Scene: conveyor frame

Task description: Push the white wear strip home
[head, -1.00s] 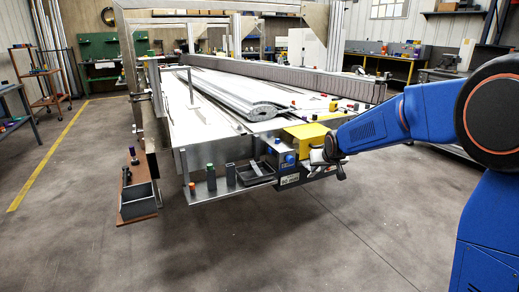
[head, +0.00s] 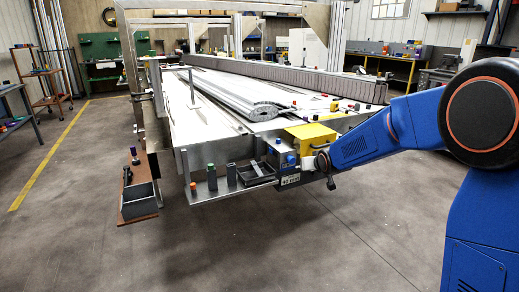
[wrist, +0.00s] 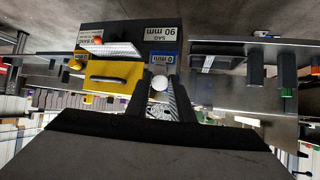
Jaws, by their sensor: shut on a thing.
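My gripper (wrist: 160,98) shows in the wrist view with its dark fingers pointing at the conveyor's near end. It is shut on a small white round-ended piece (wrist: 160,83) between the fingers; I cannot tell whether this is the wear strip. In the head view my wrist (head: 322,160) is beside the yellow housing (head: 310,133), and the fingers are hard to make out. Long white strips (head: 200,105) run along the conveyor bed; I cannot tell which is the wear strip.
A black box marked SAG 90 mm (wrist: 165,32) and a white ribbed panel (wrist: 110,48) are close to the gripper. A low shelf (head: 205,190) with several small cylinders and a dark tray (head: 257,173) is at left. The floor in front is clear.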

